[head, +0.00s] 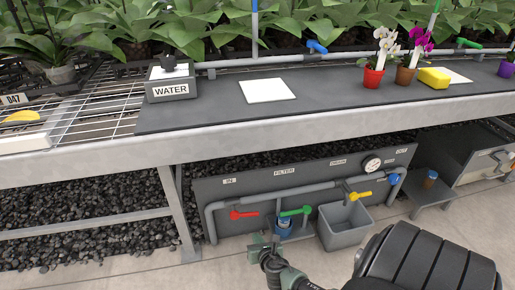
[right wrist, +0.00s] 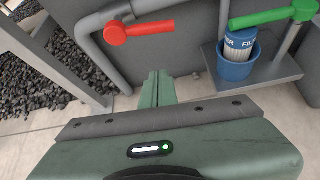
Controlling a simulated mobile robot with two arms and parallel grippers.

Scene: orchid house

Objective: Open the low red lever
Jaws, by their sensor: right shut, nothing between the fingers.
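The low red lever (head: 243,214) is on the grey pipe under the bench, at the left of the grey panel. It points sideways to the right, along the horizontal pipe run, and shows large in the right wrist view (right wrist: 140,31). My right gripper (head: 264,240) is below and a little right of the red lever, with its fingers together and empty. In the right wrist view its fingers (right wrist: 158,88) point toward the panel, under the lever and apart from it. My left gripper is not in view.
A green lever (head: 295,211) and a blue filter cup (head: 282,228) are right of the red lever. A grey bin (head: 343,225) stands under a yellow lever (head: 360,196). A bench leg (head: 183,215) is at the left. The bench (head: 215,140) overhangs the panel.

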